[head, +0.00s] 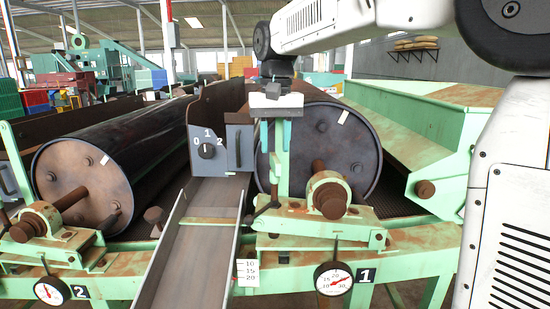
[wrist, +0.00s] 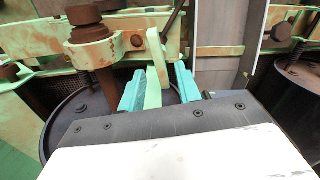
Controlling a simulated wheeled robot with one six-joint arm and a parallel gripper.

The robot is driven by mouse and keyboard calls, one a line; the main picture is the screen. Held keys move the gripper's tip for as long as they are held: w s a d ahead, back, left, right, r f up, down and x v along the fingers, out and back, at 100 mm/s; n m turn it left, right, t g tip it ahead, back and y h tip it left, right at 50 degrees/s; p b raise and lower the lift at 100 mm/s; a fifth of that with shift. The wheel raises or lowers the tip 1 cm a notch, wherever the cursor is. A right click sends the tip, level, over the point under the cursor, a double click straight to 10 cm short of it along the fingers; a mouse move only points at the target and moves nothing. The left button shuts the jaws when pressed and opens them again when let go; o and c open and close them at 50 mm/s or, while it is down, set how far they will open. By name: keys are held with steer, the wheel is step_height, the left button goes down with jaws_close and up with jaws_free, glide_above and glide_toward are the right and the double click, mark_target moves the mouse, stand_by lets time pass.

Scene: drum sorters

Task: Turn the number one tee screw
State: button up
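The number 1 sign (head: 366,276) is on the green frame below the right drum (head: 368,150). A dark tee-shaped screw (head: 264,208) sits low at the left of that drum's bearing mount, by the foot of an upright light green bar (head: 281,175). In the wrist view a dark rod that looks like this screw (wrist: 172,20) shows beyond the bar. My gripper (head: 275,130) is at the bar's top, well above the screw. In the wrist view its teal fingers (wrist: 160,88) are apart, with the green bar (wrist: 154,88) between them; contact is unclear.
A round dial (head: 333,278) hangs below the right bearing (head: 330,197). A sloping metal chute (head: 200,245) and a 10-15-20 scale (head: 248,272) are left of the screw. A panel with a dial knob (head: 207,150) stands behind. A second drum (head: 85,180) is at left.

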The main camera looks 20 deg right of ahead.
mark_target(275, 157)
steer(key=shift+f, duration=2.1)
jaws_close()
steer(key=shift+n, duration=0.3)
